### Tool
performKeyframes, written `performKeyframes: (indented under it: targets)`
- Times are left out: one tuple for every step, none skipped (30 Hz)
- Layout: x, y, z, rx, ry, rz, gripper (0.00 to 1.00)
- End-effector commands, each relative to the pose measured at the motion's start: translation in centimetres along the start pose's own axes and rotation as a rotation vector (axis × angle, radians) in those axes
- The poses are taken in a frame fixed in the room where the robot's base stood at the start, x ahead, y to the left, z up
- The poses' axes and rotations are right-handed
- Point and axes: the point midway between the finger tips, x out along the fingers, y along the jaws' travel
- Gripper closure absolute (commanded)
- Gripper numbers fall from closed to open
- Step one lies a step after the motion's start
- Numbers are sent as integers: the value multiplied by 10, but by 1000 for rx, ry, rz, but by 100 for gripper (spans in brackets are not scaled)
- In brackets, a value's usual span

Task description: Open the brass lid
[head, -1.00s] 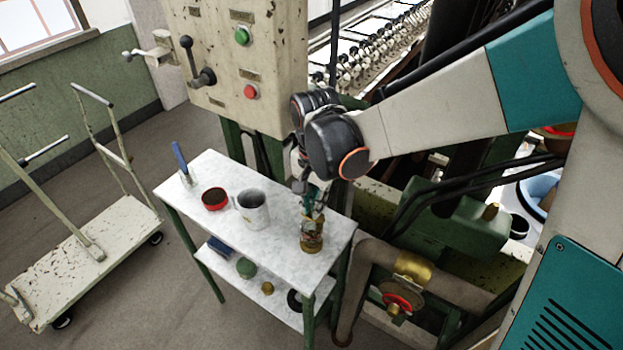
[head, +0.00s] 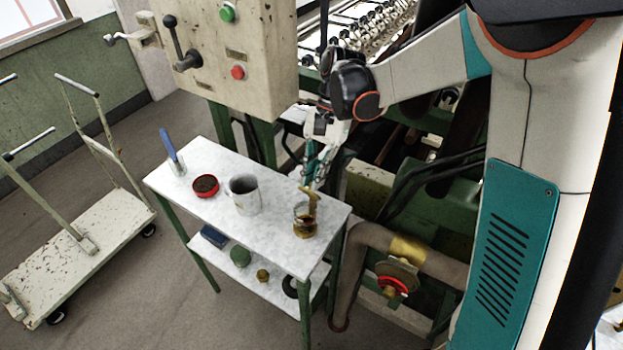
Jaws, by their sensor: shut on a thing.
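A small brass-and-glass jar (head: 304,222) stands upright near the right end of the table top in the head view. Its brass lid (head: 311,200) is raised and steeply tilted above the jar's right side, and the jar mouth shows beneath it. I cannot tell whether the lid still touches the rim. My gripper (head: 314,184), with teal fingers, comes down from above and is shut on the brass lid at its upper edge. The exact contact is small and partly hidden.
A grey mug (head: 244,194), a red-rimmed tin (head: 206,186) and a blue-handled tool (head: 170,147) stand left of the jar on the white table (head: 270,232). A control box (head: 230,60) and machine rise behind. A pipe with a red valve (head: 396,283) is at the right.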

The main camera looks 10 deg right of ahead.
Motion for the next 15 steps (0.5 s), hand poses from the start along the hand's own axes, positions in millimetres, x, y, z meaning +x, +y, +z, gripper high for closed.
performKeyframes:
  targets:
    - [0,0,-3,2,-18,-1,100]
    - [0,0,-4,2,-28,-1,100]
    - [0,0,-5,2,-39,-1,100]
    - [0,0,-6,2,-48,-1,100]
    - [-1,0,-6,2,-55,-1,100]
    - [-1,0,-6,2,-62,-1,100]
    - [-1,0,-6,2,-66,-1,100]
    - [-1,0,-6,2,-69,-1,100]
    - [-1,0,-7,2,-73,-1,100]
    - [-2,0,-7,2,-74,-1,100]
    - [-2,0,-7,2,-76,0,100]
    - [-2,0,-7,1,-77,0,100]
    - [-2,0,-7,1,-77,0,100]
    - [-2,0,-6,1,-77,0,100]
    - [-2,0,-6,1,-77,0,100]
